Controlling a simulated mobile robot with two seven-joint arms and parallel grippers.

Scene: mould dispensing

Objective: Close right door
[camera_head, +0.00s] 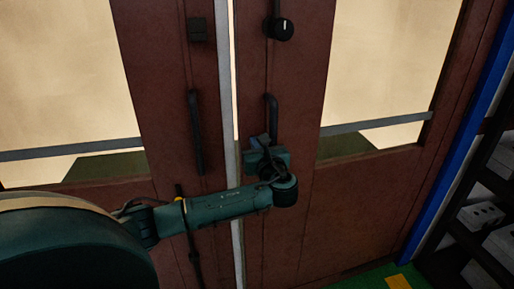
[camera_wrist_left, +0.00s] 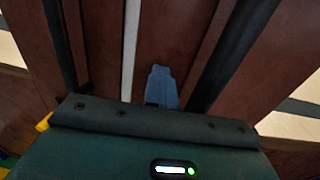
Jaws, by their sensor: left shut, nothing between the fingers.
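The right door (camera_head: 312,200) is reddish-brown with a large window and a dark vertical handle (camera_head: 271,112). The left door (camera_head: 160,110) stands beside it. A narrow bright strip shows between the two doors in the head view; I cannot tell whether the right door is fully shut. My left gripper (camera_head: 259,142) is shut and empty, in front of the right door by the lower end of its handle. In the left wrist view, the blue-grey fingertips (camera_wrist_left: 162,86) point at the brown door panel, left of the dark handle (camera_wrist_left: 230,58). Contact cannot be told. My right gripper is out of view.
A round black knob (camera_head: 280,29) sits above the right handle. The left door carries its own dark handle (camera_head: 195,130). At the right are a blue post (camera_head: 458,140) and a dark rack (camera_head: 480,215). Green floor (camera_head: 365,281) with a yellow mark shows below.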

